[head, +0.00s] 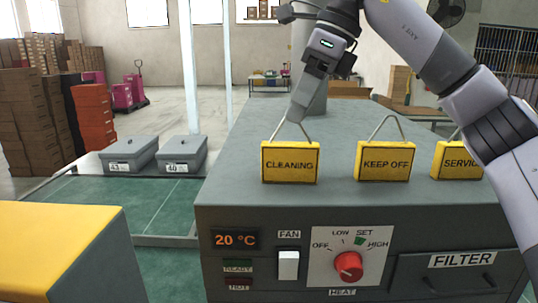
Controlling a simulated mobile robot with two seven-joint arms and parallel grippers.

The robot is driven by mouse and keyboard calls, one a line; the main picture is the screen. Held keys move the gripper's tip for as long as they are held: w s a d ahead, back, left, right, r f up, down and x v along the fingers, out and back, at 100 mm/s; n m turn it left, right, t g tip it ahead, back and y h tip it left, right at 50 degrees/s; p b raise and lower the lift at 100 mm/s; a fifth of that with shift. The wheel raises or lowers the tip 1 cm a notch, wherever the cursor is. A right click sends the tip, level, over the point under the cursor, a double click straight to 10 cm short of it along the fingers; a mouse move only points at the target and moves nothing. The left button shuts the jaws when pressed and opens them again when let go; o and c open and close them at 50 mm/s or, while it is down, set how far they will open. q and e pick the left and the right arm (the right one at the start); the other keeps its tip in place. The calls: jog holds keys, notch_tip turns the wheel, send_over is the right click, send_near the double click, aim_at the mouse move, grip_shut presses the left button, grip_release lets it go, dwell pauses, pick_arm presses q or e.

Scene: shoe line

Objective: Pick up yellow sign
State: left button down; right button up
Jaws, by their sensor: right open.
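Three yellow signs with thin looped handles stand in a row on the grey machine (230,190). The left one reads CLEANING (289,162), the middle one KEEP OFF (384,161), and the right one SERVICE (457,160), partly hidden by my right arm. My right gripper (295,117) points down at the top of the CLEANING sign's handle. It is open, and its fingertips overlap the handle's top in the picture; I cannot tell whether they touch it. My left gripper is out of view.
The machine's front has a red heat knob (348,266), a fan switch (288,265) and a filter drawer (460,276). Two grey lidded boxes (129,154) (184,154) stand left of it. A yellow-topped block (55,245) is at the near left. Cartons are stacked behind.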

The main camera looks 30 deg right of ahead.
aim_at(278, 131)
jog(key=shift+w+a+f, duration=0.1)
jog(key=shift+w, duration=0.1)
jog(key=shift+x, duration=0.8)
jog(key=f, duration=0.1)
jog(key=w+a+f, duration=0.1)
jog(key=w+a+f+p, duration=0.1)
jog(key=shift+w+f, duration=0.1)
jog(key=shift+f, duration=0.15)
jog(key=shift+a+f, duration=0.1)
jog(key=shift+f, duration=0.3)
jog(key=shift+w, duration=0.1)
grip_shut()
